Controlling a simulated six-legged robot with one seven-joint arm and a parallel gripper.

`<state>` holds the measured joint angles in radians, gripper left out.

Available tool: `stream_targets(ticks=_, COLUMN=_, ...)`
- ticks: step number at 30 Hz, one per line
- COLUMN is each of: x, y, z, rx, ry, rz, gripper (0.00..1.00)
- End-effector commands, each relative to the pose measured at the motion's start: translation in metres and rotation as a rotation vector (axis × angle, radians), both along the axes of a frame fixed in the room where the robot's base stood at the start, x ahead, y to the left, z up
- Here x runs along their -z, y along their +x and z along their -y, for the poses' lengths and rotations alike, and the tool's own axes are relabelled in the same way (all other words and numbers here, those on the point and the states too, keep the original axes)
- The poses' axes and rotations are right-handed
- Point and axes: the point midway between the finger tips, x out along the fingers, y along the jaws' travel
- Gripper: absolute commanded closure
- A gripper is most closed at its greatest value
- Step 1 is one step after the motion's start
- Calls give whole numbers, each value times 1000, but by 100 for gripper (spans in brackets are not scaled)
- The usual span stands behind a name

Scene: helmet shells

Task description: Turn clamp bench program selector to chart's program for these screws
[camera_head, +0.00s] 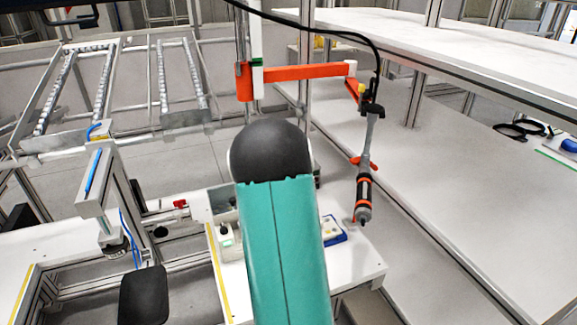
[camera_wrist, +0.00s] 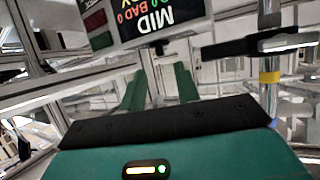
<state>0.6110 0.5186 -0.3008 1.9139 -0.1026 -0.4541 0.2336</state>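In the wrist view, my gripper (camera_wrist: 158,88) shows two teal fingers standing apart with nothing between them. Beyond them is a dark display (camera_wrist: 150,18), upside down and cut off by the top edge; "MID" and "BAD 0" can be read on it. In the head view my teal arm hides my gripper and part of the white bench (camera_head: 355,262). A small pale box (camera_head: 228,242) with a dark top and a green spot is left of my arm; I cannot tell whether it is the program selector. I cannot make out the chart or loose screws.
An electric screwdriver (camera_head: 365,190) hangs from an orange arm (camera_head: 300,72) above the bench. A blue-edged item (camera_head: 333,231) lies close right of my arm. A metal press-like frame (camera_head: 100,190) stands left. A long white table (camera_head: 480,190) fills the right, mostly clear.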

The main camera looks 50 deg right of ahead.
Motion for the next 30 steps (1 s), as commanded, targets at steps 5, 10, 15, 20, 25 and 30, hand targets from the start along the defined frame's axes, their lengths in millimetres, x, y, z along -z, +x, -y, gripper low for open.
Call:
stream_targets(ticks=5, x=14, y=20, z=23, rx=-1, ry=0, rz=-1, gripper=68)
stream_targets(ticks=10, x=20, y=32, z=36, rx=-1, ry=0, rz=0, gripper=68)
stream_targets(ticks=15, x=21, y=35, z=40, rx=-2, ry=0, rz=0, gripper=68)
stream_targets(ticks=20, x=21, y=35, z=40, rx=-2, ry=0, rz=0, gripper=68)
stream_targets(ticks=25, x=21, y=35, z=40, rx=-2, ry=0, rz=0, gripper=98)
stream_targets(ticks=30, x=21, y=35, z=40, rx=-1, ry=0, rz=0, gripper=100)
